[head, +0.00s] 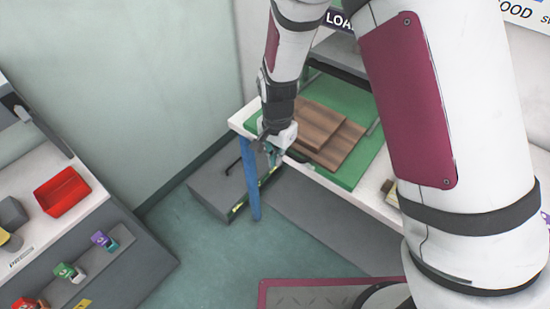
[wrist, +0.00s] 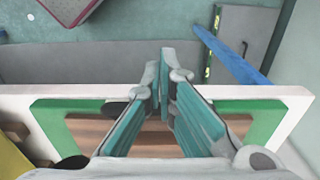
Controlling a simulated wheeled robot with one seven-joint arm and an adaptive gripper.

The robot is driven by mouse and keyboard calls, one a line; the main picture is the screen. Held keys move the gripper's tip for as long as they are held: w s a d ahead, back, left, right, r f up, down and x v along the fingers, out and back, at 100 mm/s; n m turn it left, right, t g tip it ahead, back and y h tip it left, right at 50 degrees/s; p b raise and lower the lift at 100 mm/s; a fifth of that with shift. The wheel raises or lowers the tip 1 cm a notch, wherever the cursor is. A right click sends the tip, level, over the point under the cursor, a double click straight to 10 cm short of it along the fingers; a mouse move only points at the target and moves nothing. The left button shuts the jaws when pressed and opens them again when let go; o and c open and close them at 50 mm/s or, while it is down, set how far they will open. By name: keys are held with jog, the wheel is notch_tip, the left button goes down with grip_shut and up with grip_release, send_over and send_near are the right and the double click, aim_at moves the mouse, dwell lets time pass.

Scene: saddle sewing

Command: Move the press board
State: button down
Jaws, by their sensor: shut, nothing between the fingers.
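Brown wooden boards (head: 342,147), one on top of another, lie on a green mat (head: 352,178) on the white table. I take these for the press board but cannot tell which piece is meant. My gripper (head: 274,158) is at the table's front left edge, beside the boards and apart from them. In the wrist view its fingers (wrist: 166,58) are together and empty, with the tips reaching past the table edge. Brown wood (wrist: 90,130) shows behind the fingers, partly hidden by them. My arm hides the right part of the table.
A blue table leg (head: 250,180) stands below my gripper, beside a grey low box (head: 215,188) on the floor. A side bench at the left holds a red tray (head: 62,192) and several small coloured items. The green floor (head: 190,235) between is clear.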

aim_at(320, 117)
jog(key=w+d+b, duration=0.2)
jog(key=w+d, duration=0.2)
jog(key=w, duration=0.1)
jog(key=w+d+b, duration=0.3)
jog(key=w+d, duration=0.1)
jog(key=w, duration=0.2)
jog(key=w+d+b, duration=0.2)
jog(key=w+d, duration=0.3)
jog(key=w, duration=0.1)
jog(key=shift+f+b, duration=0.1)
jog(key=shift+b, duration=0.25)
jog(key=shift+w+d, duration=0.15)
jog(key=shift+d, duration=0.05)
